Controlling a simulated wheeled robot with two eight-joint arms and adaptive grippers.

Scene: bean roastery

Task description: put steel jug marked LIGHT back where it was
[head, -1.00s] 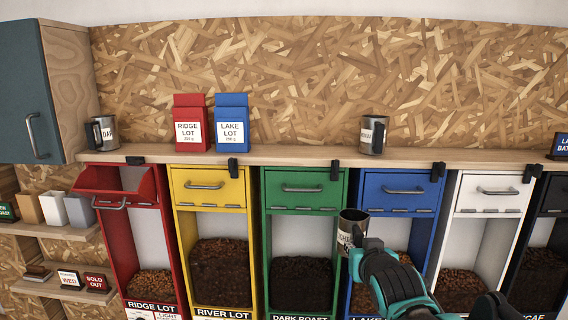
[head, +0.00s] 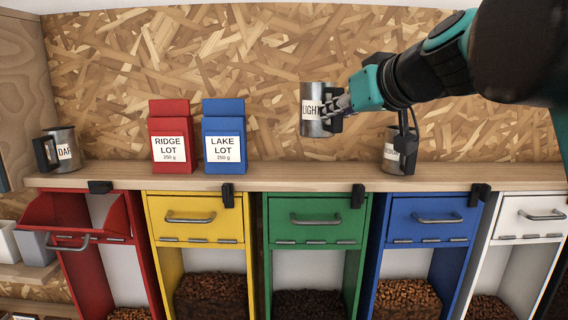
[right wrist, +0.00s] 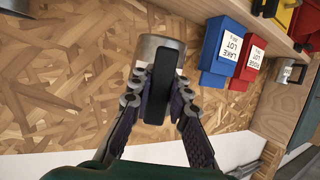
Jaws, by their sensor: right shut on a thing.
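The steel jug marked LIGHT (head: 316,108) is held upright in the air above the shelf, in front of the chipboard wall. My right gripper (head: 338,104) comes in from the right and is shut on its dark handle. In the right wrist view, the fingers (right wrist: 160,95) close on both sides of the handle, and part of the jug's steel body (right wrist: 160,52) shows behind. The wooden shelf (head: 290,176) below the jug has bare room between the blue bag and another steel jug. My left gripper is not in view.
A red RIDGE LOT bag (head: 172,138) and a blue LAKE LOT bag (head: 224,138) stand left on the shelf. A steel jug marked DARK (head: 62,150) is at the far left. Another steel jug (head: 392,156) stands right, partly behind my arm. The red bin's drawer (head: 75,218) is tipped open.

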